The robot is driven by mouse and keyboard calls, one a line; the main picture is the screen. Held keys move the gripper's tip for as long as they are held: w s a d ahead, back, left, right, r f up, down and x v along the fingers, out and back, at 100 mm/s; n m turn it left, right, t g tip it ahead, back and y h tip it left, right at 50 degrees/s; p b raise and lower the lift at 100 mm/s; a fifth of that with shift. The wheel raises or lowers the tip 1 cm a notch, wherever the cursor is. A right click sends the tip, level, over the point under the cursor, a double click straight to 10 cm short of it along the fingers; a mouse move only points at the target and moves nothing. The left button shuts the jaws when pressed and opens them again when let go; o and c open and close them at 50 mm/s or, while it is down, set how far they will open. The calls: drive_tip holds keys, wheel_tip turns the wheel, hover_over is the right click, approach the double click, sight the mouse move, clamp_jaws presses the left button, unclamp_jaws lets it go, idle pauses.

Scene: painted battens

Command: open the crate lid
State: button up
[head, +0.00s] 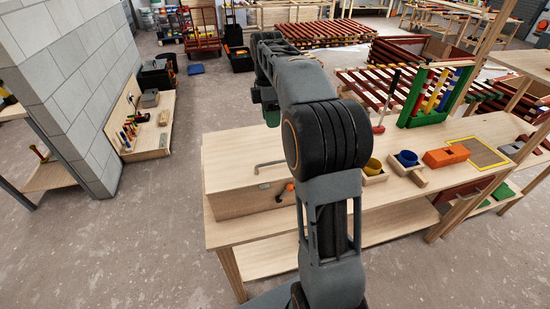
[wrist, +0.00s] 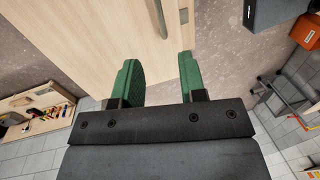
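The crate (head: 245,200) is a pale wooden box at the left end of the workbench. Its lid (head: 225,160) looks flat and closed, with a grey bar handle (head: 270,163) on it; my arm hides part of the crate's right side. In the wrist view a pale wooden panel (wrist: 90,35) with a metal bar handle (wrist: 160,18) lies beyond the fingers. My gripper (wrist: 158,60) has two green fingers, spread apart with nothing between them. In the head view only a bit of green of my gripper (head: 271,117) shows behind my arm, above the crate's far side.
The bench (head: 400,207) also holds a yellow cup (head: 373,167), a blue cup (head: 407,159), an orange block (head: 446,157) and a green rack (head: 435,95) of painted battens. An orange knob (head: 290,187) shows at the crate's front. A block wall (head: 75,80) stands at left, with open floor between.

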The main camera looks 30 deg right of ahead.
hover_over(274, 158)
drive_tip(key=s+a, duration=0.2)
drive_tip(key=s, duration=0.3)
drive_tip(key=shift+n, duration=0.3)
wheel_tip(274, 158, down, 14)
drive_tip(key=shift+a+r+b, duration=0.15)
drive_tip(key=shift+r+b, duration=0.1)
drive_tip(key=shift+b, duration=0.2)
clamp_jaws()
